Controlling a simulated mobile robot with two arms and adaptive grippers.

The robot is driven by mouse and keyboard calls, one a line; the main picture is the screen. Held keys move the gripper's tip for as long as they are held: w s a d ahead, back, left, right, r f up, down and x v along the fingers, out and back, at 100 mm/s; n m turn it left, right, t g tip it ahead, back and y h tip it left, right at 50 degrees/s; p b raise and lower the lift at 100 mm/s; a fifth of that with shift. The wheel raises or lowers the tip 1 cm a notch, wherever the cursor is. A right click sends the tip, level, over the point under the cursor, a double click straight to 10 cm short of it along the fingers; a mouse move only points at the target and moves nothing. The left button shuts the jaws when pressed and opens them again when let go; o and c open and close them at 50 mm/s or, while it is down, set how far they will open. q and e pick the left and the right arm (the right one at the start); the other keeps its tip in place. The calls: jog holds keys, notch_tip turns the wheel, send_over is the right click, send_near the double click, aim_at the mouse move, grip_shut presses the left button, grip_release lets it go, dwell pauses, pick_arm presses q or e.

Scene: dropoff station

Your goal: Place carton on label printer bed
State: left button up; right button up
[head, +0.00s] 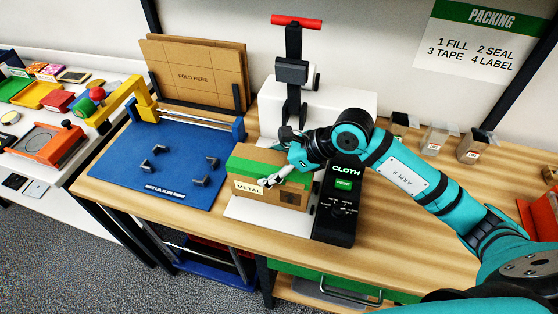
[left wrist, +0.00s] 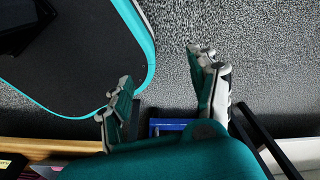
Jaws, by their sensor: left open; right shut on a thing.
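The carton (head: 291,195) is a brown box with green tape over its top and a "METAL" label on its front. My right gripper (head: 279,160) is shut on it, with a silver finger against the front face. The label printer (head: 340,192) has a black panel reading "CLOTH", a green PRINT button and a tall black post with a red handle. The carton is over its white bed (head: 240,212), left of the panel; I cannot tell whether it touches the bed. My left gripper (left wrist: 160,72) is open and empty over the floor in the left wrist view.
Flat cardboard (head: 195,75) stands behind. Several small jars (head: 434,138) stand at the back right. The wooden table (head: 400,235) is clear at the front right.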

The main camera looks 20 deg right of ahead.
aim_at(285, 155)
jog(key=shift+w+d+p, duration=0.3)
jog(key=shift+w+d, duration=0.6)
jog(key=shift+w, duration=0.15)
jog(key=shift+w+d+f+p, duration=0.1)
jog(key=shift+f+p, duration=0.2)
jog(key=shift+f, duration=0.1)
notch_tip(285, 155, down, 3)
jog(key=shift+r+p, duration=0.1)
jog(key=shift+p, duration=0.4)
pick_arm(q)
jog(key=shift+s+d+r, duration=0.1)
jog(key=shift+d+r, duration=0.15)
jog(key=shift+r, duration=0.4)
jog(key=shift+s+d+r, duration=0.1)
jog(key=shift+d+r, duration=0.1)
jog(key=shift+r, duration=0.4)
jog(key=shift+a, duration=0.1)
pick_arm(e)
jog(key=shift+f, duration=0.3)
jog(key=o, duration=1.7)
jog(key=shift+r, duration=0.1)
jog(key=shift+c, duration=0.2)
pick_arm(q)
jog(key=shift+f, duration=0.15)
pick_arm(e)
jog(key=shift+r, duration=0.1)
